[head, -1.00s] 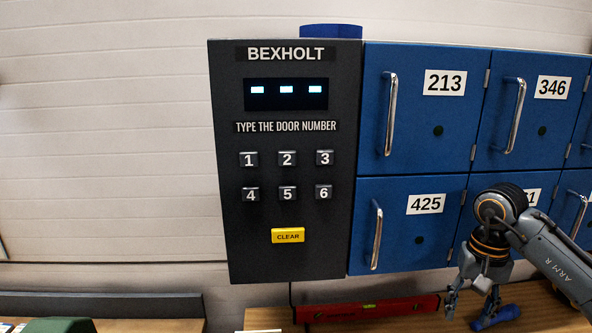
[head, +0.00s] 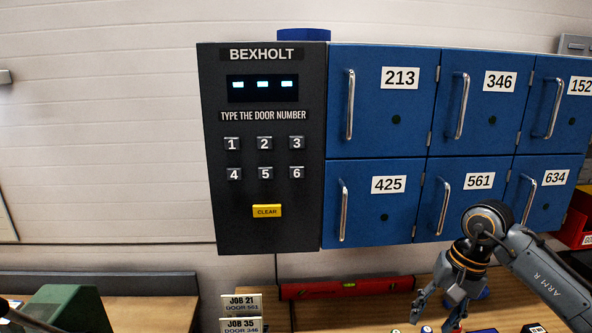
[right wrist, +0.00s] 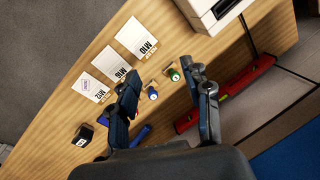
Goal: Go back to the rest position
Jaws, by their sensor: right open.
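My right gripper (head: 440,312) hangs fingers down in front of the lower lockers, above the wooden bench, in the head view. In the right wrist view its two fingers (right wrist: 165,95) are apart with nothing between them. The keypad panel (head: 262,150) marked BEXHOLT shows three lit dashes on its display (head: 263,88). The blue locker doors, such as 213 (head: 385,120) and 425 (head: 372,215), are all shut. My left gripper is not in view.
A red spirit level (head: 345,289) lies along the back of the bench. Job cards (head: 242,303) stand left of it. A green object (head: 65,308) is at lower left. In the right wrist view, white labels (right wrist: 140,38) and small coloured cylinders (right wrist: 153,93) lie on the wood.

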